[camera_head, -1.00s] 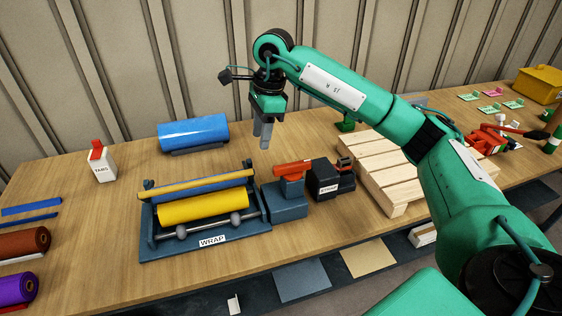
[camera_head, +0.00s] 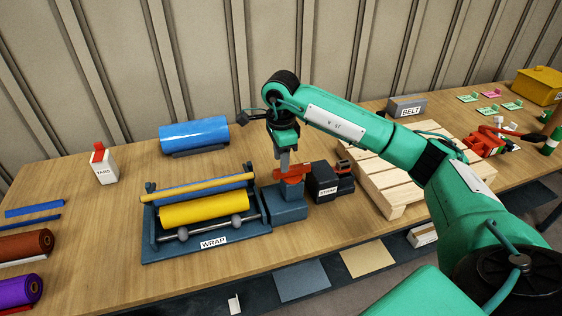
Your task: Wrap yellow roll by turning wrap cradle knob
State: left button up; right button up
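The yellow roll (camera_head: 204,209) lies in the dark blue wrap cradle (camera_head: 158,247), which bears a WRAP label. A yellow bar (camera_head: 198,188) runs along the cradle's far side. The orange-red knob (camera_head: 289,189) sits on the blue block (camera_head: 284,208) at the cradle's right end. My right gripper (camera_head: 287,172) points down at the knob, its grey fingers at or just over the knob's top. I cannot tell whether the fingers touch it or how far apart they are. My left gripper is out of view.
A black box labelled STRAP (camera_head: 324,183) stands close right of the knob. A wooden pallet (camera_head: 391,190) lies further right. A blue roll (camera_head: 194,135) lies behind, a white TABS bottle (camera_head: 103,164) at left. Brown (camera_head: 25,244) and purple (camera_head: 20,290) rolls lie at the left edge.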

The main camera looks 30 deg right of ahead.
aim_at(292, 172)
jog(key=shift+f, duration=1.5)
jog(key=shift+c, duration=0.2)
grip_shut()
